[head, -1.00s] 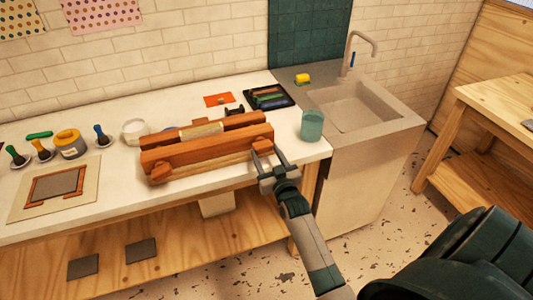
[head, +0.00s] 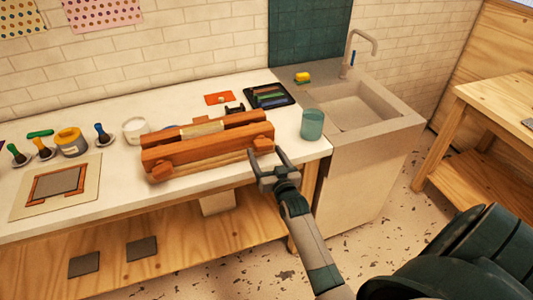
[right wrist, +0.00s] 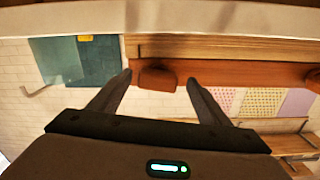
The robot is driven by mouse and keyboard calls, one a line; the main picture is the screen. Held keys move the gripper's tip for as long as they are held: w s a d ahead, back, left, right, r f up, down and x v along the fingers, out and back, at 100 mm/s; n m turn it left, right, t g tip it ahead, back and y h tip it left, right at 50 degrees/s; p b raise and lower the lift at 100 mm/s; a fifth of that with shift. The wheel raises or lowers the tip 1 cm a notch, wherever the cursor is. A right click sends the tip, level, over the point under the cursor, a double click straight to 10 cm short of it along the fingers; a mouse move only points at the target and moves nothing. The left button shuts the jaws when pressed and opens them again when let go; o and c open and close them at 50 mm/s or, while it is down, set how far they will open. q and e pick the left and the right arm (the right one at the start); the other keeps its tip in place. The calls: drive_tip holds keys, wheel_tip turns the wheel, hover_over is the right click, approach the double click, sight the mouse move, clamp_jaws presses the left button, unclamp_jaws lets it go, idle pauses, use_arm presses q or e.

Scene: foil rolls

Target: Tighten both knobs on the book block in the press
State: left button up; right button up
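The reddish wooden press (head: 205,152) lies on the white bench, with the pale book block (head: 202,129) clamped between its beams. Its left knob (head: 160,172) and right knob (head: 263,143) stick out of the front beam. My right gripper (head: 267,156) is open just in front of the right knob. In the upside-down right wrist view, the knob (right wrist: 157,78) shows between the spread fingertips of that gripper (right wrist: 158,82), with a gap on each side. My left gripper is not in view.
A teal cup (head: 312,125) stands right of the press, near the sink (head: 350,108). A black tray (head: 268,97) lies behind it. A white bowl (head: 135,130), a yellow jar (head: 70,143) and a framed board (head: 55,185) are to the left.

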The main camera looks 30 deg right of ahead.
drive_tip(key=shift+r, duration=0.2)
drive_tip(key=shift+s, duration=0.5)
drive_tip(key=b+v, duration=0.5)
drive_tip(key=v, duration=1.1)
drive_tip(key=shift+s+a+f, duration=0.15)
drive_tip(key=shift+s+a, duration=0.05)
